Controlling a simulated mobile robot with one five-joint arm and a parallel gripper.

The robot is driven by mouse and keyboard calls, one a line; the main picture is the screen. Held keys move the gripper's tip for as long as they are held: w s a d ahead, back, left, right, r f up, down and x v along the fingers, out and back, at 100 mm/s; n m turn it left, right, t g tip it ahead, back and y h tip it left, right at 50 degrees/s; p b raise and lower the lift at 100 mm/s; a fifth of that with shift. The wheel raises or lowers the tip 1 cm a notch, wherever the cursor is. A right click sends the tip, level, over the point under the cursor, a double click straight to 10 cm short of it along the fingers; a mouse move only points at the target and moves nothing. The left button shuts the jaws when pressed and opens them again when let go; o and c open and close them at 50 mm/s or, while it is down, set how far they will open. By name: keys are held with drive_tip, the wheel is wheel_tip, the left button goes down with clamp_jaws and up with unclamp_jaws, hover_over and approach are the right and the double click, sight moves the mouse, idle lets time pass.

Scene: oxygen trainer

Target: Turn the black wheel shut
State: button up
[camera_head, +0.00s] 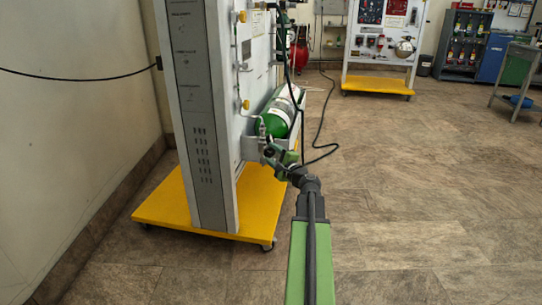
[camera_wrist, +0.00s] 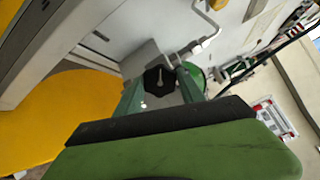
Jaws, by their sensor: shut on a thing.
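The black wheel (camera_wrist: 159,77) shows in the wrist view as a small lobed black knob with a pale pointer-like mark on its face. It sits between the two green fingers of my gripper (camera_wrist: 160,84), which are shut on it. In the head view my gripper (camera_head: 272,152) is at the valve end of the green and white cylinder (camera_head: 278,115), low on the trainer panel. The wheel itself is hidden there by my gripper. How far the wheel is turned cannot be told.
The grey trainer panel (camera_head: 205,120) stands on a yellow wheeled base (camera_head: 165,205). Yellow valve handles and thin pipes run up its face. A dark hose (camera_head: 325,125) trails to the floor on the right. A second trainer (camera_head: 380,50) stands behind.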

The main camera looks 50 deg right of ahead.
drive_tip(key=m, duration=0.5)
drive_tip(key=shift+d+r+m, duration=0.1)
drive_tip(key=shift+d+m, duration=0.05)
drive_tip(key=shift+m, duration=0.25)
drive_tip(key=m, duration=0.5)
drive_tip(key=shift+m, duration=0.3)
drive_tip(key=o, duration=1.4)
drive_tip(key=shift+c, duration=0.2)
drive_tip(key=shift+s, duration=0.1)
